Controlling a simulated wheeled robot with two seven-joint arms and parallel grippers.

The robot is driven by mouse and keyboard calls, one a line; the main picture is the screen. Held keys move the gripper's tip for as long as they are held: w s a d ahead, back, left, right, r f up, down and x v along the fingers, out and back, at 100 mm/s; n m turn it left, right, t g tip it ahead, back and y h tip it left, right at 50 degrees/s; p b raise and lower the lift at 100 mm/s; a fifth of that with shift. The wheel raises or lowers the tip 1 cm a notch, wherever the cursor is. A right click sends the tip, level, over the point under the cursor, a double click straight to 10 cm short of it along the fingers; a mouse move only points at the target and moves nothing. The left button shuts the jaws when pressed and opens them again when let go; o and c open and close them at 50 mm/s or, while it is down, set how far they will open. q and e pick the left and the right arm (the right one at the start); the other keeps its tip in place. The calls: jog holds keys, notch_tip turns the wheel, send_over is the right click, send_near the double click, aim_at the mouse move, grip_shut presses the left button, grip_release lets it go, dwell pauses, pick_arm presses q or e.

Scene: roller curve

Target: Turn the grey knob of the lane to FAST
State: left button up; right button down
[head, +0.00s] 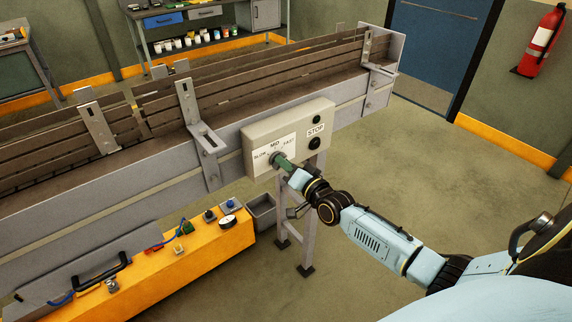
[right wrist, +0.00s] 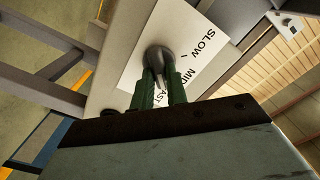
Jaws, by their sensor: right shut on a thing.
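The grey knob (right wrist: 158,57) sits on the white dial plate (right wrist: 196,62) marked SLOW, MID and FAST. In the head view the plate is on the left part of a pale control box (head: 259,137) on the conveyor's side. My right gripper (head: 281,160) reaches the knob from the front right, and its green fingers (right wrist: 160,82) are shut on the knob from both sides. The fingers hide part of the knob and cover part of the FAST lettering in the wrist view. I cannot tell which mark the knob points at. My left gripper is not in view.
A STOP label (head: 315,131) and a dark button (head: 314,144) are right of the dial. The conveyor lane (head: 150,140) runs behind the box, with a metal leg (head: 310,215) below. An orange unit (head: 180,262) stands at lower left. Floor to the right is clear.

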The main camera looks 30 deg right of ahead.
jog(key=c, duration=1.4)
grip_release()
jog(key=s+d, duration=0.1)
jog(key=s, duration=1.2)
jog(key=shift+s, duration=0.2)
jog(key=s+a+f+n+g+h+b, duration=0.15)
jog(key=s+f+g, duration=0.3)
jog(key=f, duration=1.15)
jog(key=s+f+n+g+b, duration=0.25)
jog(key=s+f, duration=0.35)
jog(key=f, duration=1)
jog(key=s+a+f+n+g+b, duration=0.2)
jog(key=s+a+f+n+g, duration=0.1)
jog(key=s+f, duration=0.8)
jog(key=s+a+f+n+g+b, duration=0.3)
jog(key=s+a+f+g, duration=0.3)
jog(key=s, duration=1.1)
notch_tip(320, 180, down, 5)
jog(key=shift+r+n+g, duration=0.1)
jog(key=shift+n+g, duration=0.2)
jog(key=shift+g, duration=0.2)
